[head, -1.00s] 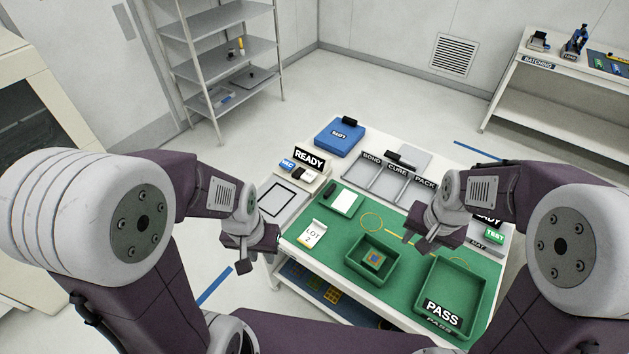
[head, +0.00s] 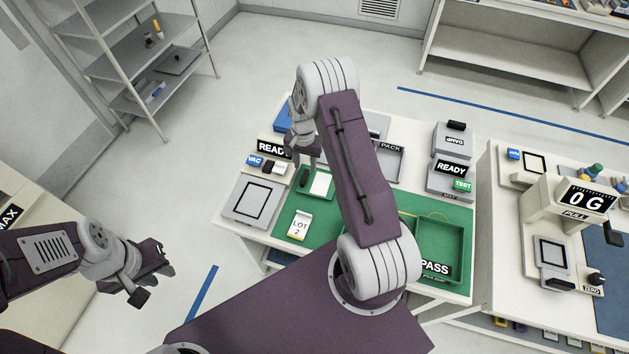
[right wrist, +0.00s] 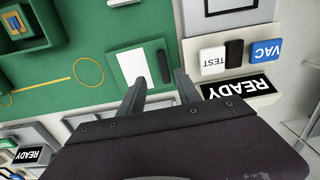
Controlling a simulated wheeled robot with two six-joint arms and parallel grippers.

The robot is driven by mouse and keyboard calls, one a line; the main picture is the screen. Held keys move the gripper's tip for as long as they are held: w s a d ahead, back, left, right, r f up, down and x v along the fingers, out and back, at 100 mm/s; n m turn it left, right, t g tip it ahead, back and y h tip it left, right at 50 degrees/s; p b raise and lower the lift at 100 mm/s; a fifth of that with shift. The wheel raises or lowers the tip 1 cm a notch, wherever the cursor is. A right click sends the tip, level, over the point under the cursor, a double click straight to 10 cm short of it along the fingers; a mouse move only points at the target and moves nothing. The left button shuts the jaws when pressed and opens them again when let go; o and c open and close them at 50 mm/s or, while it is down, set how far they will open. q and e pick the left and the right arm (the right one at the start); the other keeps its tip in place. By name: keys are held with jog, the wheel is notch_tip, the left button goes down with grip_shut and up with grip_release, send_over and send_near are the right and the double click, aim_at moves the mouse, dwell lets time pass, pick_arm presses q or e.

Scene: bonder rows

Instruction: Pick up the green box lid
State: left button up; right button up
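The green lid (head: 321,184) has a white panel and a dark bar handle; it lies on the back left of the green mat (head: 278,222). In the right wrist view the lid (right wrist: 137,68) shows just past the fingertips, with its dark bar lined up between them. My right gripper (head: 302,157) is open and empty, pointing down above the lid area, apart from it. In the right wrist view my right gripper (right wrist: 161,80) shows both fingers spread. A small green box (right wrist: 22,30) holds a chip; my right arm hides it in the head view. My left gripper (head: 153,282) is open and empty, off the table's left side.
A LOT 2 card (head: 299,226) stands in front of the lid. A grey framed plate (head: 251,201) lies to the left, with the READY sign (head: 272,148) and VAC block (head: 255,161) behind. The PASS tray (head: 455,235) is at right. A second table (head: 492,250) stands further right.

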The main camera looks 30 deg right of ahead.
aim_at(304, 177)
jog(key=shift+w+a+f, duration=0.25)
jog(key=shift+w+f, duration=0.05)
jog(key=shift+f, duration=0.25)
jog(key=shift+w+a+f, duration=0.2)
jog(key=shift+w+f, duration=0.05)
jog(key=shift+f, duration=0.25)
jog(key=shift+w+f, duration=0.15)
jog(key=shift+w, duration=0.05)
jog(key=f+p, duration=0.1)
jog(key=f, duration=0.2)
jog(key=s+f+p, duration=0.1)
jog(key=shift+s+d+f+p, duration=0.1)
jog(key=shift+d+f+p, duration=0.1)
jog(key=shift+d+p, duration=0.15)
jog(key=shift+f, duration=0.25)
jog(key=shift+w+a, duration=0.15)
jog(key=shift+w, duration=0.15)
jog(key=shift+s, duration=0.1)
grip_shut()
pick_arm(q)
jog(key=r, duration=0.1)
jog(key=w+r, duration=0.1)
jog(key=shift+a+r, duration=0.25)
jog(key=shift+r, duration=0.1)
